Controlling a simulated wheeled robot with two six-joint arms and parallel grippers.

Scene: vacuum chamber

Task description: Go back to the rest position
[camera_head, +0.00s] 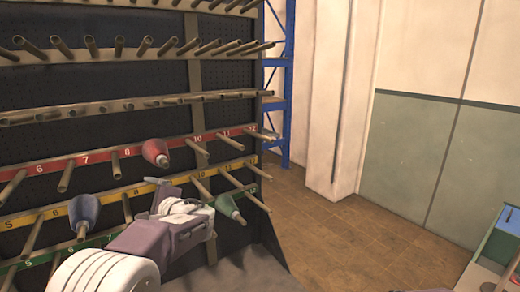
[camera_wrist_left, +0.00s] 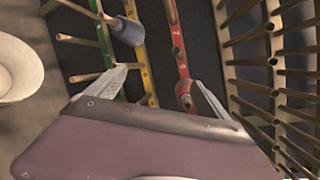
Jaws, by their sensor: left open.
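My left gripper (camera_head: 190,207) is in front of the lower part of the peg rack in the head view. In the left wrist view its two fingers (camera_wrist_left: 161,75) stand apart with nothing held between them. A red cone-shaped piece (camera_head: 156,152) sits on a peg of the red strip; it also shows in the wrist view (camera_wrist_left: 184,92). A blue piece (camera_head: 84,213) is on a peg to the left, also in the wrist view (camera_wrist_left: 127,30). A green piece (camera_head: 229,208) is on a peg right of the gripper. My right gripper is not in view.
The dark rack (camera_head: 110,85) carries rows of protruding pegs and red, yellow (camera_head: 106,194) and green numbered strips. A blue shelf frame (camera_head: 277,105) stands behind its right end. Brown floor (camera_head: 340,235) is open to the right.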

